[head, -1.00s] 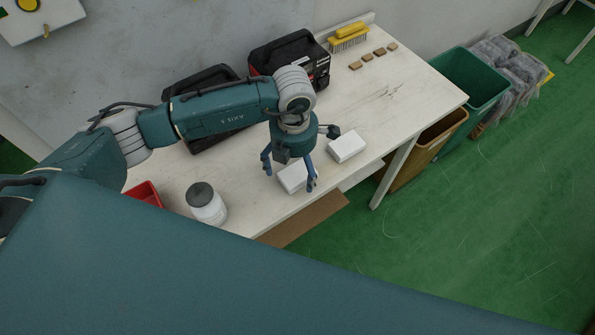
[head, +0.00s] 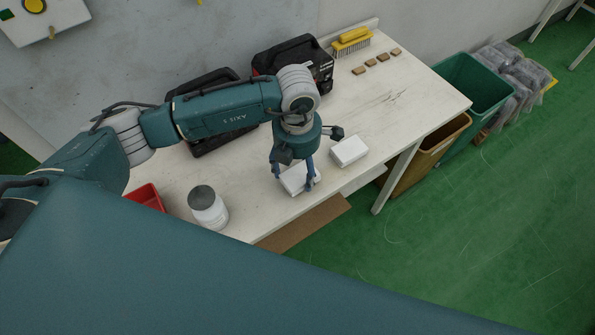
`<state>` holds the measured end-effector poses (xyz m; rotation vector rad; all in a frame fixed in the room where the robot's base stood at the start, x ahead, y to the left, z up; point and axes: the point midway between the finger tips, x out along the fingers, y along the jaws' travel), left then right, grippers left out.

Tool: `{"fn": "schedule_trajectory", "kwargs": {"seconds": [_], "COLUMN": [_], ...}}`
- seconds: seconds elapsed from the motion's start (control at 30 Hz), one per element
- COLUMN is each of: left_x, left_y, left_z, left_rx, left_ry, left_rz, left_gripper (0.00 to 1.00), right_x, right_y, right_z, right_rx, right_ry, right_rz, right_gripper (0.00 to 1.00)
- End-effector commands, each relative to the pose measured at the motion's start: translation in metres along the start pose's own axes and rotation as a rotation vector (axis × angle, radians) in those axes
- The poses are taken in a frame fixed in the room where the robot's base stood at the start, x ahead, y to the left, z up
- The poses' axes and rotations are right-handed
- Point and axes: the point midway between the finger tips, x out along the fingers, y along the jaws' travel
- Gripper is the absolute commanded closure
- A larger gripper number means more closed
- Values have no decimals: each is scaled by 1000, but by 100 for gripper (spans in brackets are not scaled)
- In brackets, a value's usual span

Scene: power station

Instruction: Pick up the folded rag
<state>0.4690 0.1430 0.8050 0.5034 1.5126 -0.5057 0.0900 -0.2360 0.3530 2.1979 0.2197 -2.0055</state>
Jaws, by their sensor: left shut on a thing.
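The folded rag (head: 298,184) is a white, flat block shape at the front edge of the white workbench (head: 255,208). My left gripper (head: 294,178) points down over it, with one finger at each side, shut on it. The fingers and wrist hide part of the rag. I cannot tell whether it is clear of the bench top. A second white block-shaped thing (head: 349,151) lies just right of the gripper, apart from it. My right gripper is not in view.
Black cases (head: 293,62) stand along the wall. A yellow brush (head: 352,41) and several small brown blocks (head: 371,63) lie at the back. Green (head: 474,88) and brown bins (head: 432,153) stand right of the bench.

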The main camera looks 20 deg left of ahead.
Motion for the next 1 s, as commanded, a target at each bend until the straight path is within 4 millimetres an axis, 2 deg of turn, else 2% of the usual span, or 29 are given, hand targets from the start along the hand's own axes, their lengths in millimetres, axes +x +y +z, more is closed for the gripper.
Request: {"fn": "schedule_trajectory", "kwargs": {"seconds": [0.17, 0.5, 0.6, 0.8, 1.0], "left_x": [-30, -127, -150, -180, -189], "left_y": [1, 1, 1, 0, 0], "left_z": [2, 2, 1, 0, 0], "left_rx": [1, 2, 1, 1, 2], "left_ry": [-7, -7, -6, -2, -1], "left_rz": [4, 5, 4, 3, 1], "left_gripper": [55, 55, 55, 55, 55], "right_x": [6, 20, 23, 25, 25], "right_y": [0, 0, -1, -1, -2], "right_z": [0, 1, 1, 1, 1], "right_rx": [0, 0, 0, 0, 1], "right_ry": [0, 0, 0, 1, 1], "right_rz": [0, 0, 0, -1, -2], "right_gripper": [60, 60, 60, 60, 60]}}
